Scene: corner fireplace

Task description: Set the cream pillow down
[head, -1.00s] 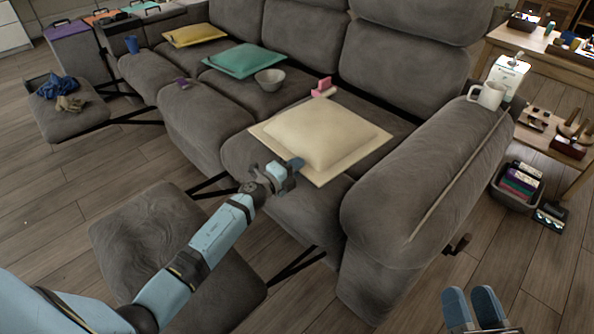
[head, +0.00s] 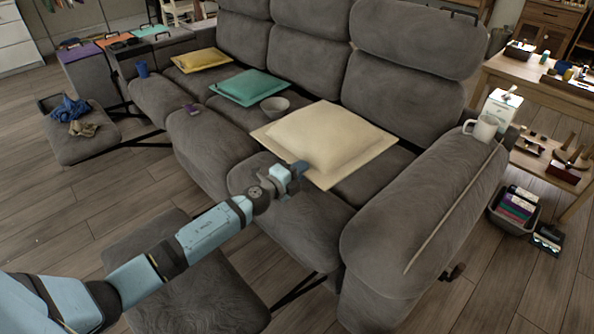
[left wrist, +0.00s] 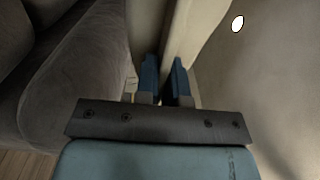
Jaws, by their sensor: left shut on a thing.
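The cream pillow (head: 328,136) is over the right seat of the grey sofa, a flat-edged cushion with a puffed middle. My left gripper (head: 298,167) is shut on its near edge. The left wrist view shows both blue fingers (left wrist: 165,82) pinching the cream cloth (left wrist: 178,40). The pillow looks raised off the seat, but its underside and the seat below are hidden. My right gripper is out of the head view.
The thick right armrest (head: 425,205) bears a white mug (head: 482,128) and a carton (head: 502,103).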

